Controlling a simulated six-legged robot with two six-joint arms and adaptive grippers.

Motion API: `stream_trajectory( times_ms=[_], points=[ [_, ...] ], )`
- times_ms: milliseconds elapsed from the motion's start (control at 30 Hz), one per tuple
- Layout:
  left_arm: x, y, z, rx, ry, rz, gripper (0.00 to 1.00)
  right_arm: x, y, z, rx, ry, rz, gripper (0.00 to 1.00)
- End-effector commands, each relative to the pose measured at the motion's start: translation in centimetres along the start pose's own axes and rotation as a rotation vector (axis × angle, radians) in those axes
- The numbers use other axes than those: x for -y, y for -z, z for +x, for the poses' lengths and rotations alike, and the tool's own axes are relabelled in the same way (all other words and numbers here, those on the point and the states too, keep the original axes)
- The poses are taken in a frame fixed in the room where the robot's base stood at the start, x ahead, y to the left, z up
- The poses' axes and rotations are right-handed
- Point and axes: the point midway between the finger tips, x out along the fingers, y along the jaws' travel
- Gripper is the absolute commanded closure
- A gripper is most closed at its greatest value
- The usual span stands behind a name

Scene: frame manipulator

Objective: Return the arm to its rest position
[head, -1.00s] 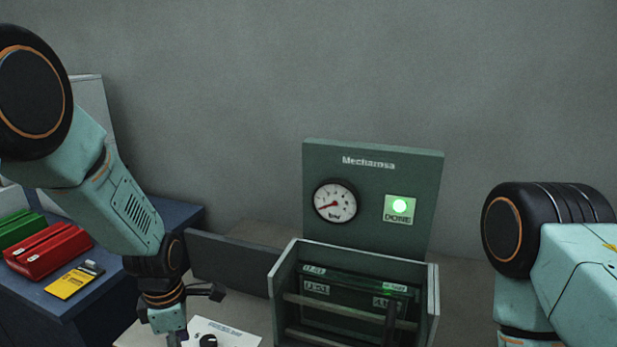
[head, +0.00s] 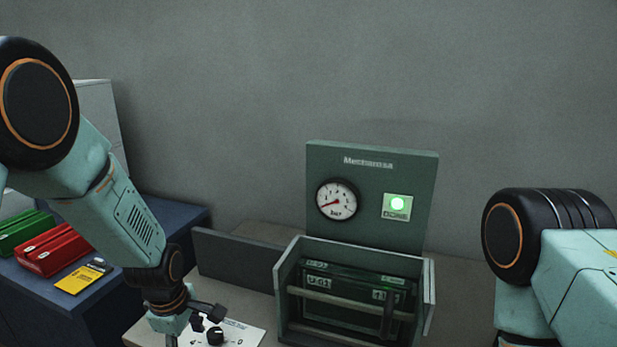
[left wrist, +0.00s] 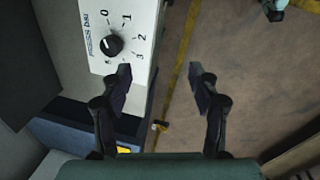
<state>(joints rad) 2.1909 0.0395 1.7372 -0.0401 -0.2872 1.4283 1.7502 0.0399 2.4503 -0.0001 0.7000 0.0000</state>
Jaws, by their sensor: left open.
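My left arm comes in from the left in the head view, bent downward, with its gripper (head: 203,318) low beside the white control panel (head: 243,334). In the left wrist view the two black fingers of the left gripper (left wrist: 160,74) are spread apart with nothing between them. A black knob (left wrist: 112,45) on the white dial panel (left wrist: 140,55), marked 0 to 5, is up and left of the fingers and apart from them. My right arm is at the right edge of the head view; its gripper is out of frame.
A green machine with a gauge (head: 337,199) and a lit green DONE lamp (head: 397,205) stands behind an open-topped frame (head: 430,285). Red (head: 52,250) and green (head: 22,233) blocks and a yellow tag (head: 80,279) lie on the blue cabinet (head: 130,270) at left.

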Motion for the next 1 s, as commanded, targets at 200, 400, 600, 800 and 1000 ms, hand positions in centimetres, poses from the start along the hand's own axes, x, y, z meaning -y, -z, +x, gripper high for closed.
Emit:
stream_trajectory(
  times_ms=[200, 400, 600, 800, 1000],
  points=[
    [2.3, -0.6, 3.2, -0.026, -0.091, 0.393, 0.39, 0.0, 0.0, 1.3, 0.0, 0.0, 0.0, 1.0],
    [8.2, -1.7, 9.1, -0.063, -0.123, 0.791, 0.39, 0.0, 0.0, 4.6, 0.0, 0.0, 0.0, 1.0],
    [16.6, -3.0, 15.4, -0.081, -0.102, 1.144, 0.39, -0.1, 0.0, 8.9, 0.0, 0.0, 0.0, 1.0],
    [24.9, -4.3, 19.9, -0.047, -0.046, 1.352, 0.39, -0.1, 0.0, 13.0, 0.0, 0.0, 0.0, 1.0],
    [33.0, -5.5, 23.6, 0.048, 0.043, 1.389, 0.39, -0.1, 0.0, 16.9, 0.0, 0.0, 0.0, 1.0]
  ],
)
